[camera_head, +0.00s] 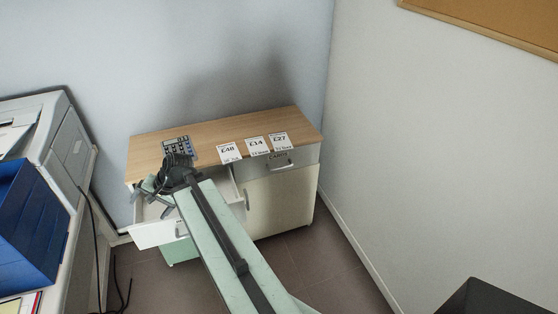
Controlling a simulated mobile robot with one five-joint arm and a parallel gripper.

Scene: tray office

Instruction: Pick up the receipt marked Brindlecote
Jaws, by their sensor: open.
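Three white receipts lie in a row on the cabinet's wooden top: one marked £48 (229,152), one marked £14 (256,146) and one marked £27 (279,142). The smaller print on them is too small to read, so I cannot tell whether any says Brindlecote. My gripper (152,199) is open, left of the receipts and over the pulled-out drawer (154,233) at the cabinet's front left. It appears empty and apart from the receipts. My arm hides part of the drawer, and I cannot see all of what is inside.
A calculator (177,146) lies on the wooden top (215,128), left of the receipts. The cabinet (281,203) stands in the wall corner, with a closed drawer at right. A printer (65,150) and blue trays (30,225) stand at left. Cables hang near the floor.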

